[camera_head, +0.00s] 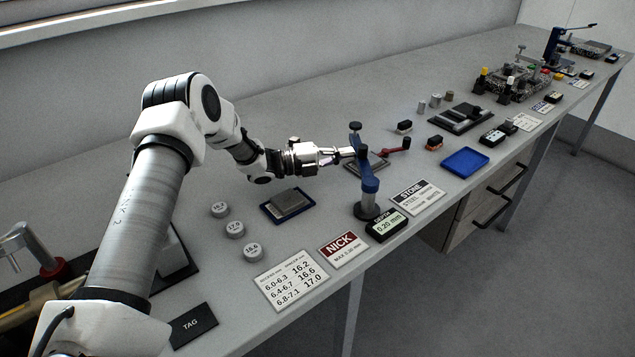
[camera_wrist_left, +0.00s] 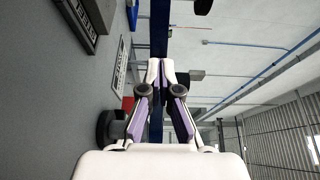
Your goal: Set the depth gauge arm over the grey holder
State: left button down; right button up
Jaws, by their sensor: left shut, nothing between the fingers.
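In the left wrist view, the shut fingertips (camera_wrist_left: 161,66) lie in front of a blue bar (camera_wrist_left: 159,30). A grey plate holder (camera_head: 377,166) lies behind the post, partly hidden. My right gripper is not in view.
The depth readout (camera_head: 388,226) shows 0.20 mm before the post. A blue tray (camera_head: 465,162), small dark blocks and label cards stand to the right. Bench behind the arm is clear.

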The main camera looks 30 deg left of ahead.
pick_arm(q)
jog(key=shift+w+d+f+b, duration=0.1)
jog(key=shift+w+d+b, duration=0.25)
jog(key=shift+w+b, duration=0.15)
jog(key=shift+w+d+b, duration=0.35)
jog(key=shift+w+d, duration=0.1)
jog(key=shift+w, duration=0.05)
jog(key=shift+r, duration=0.2)
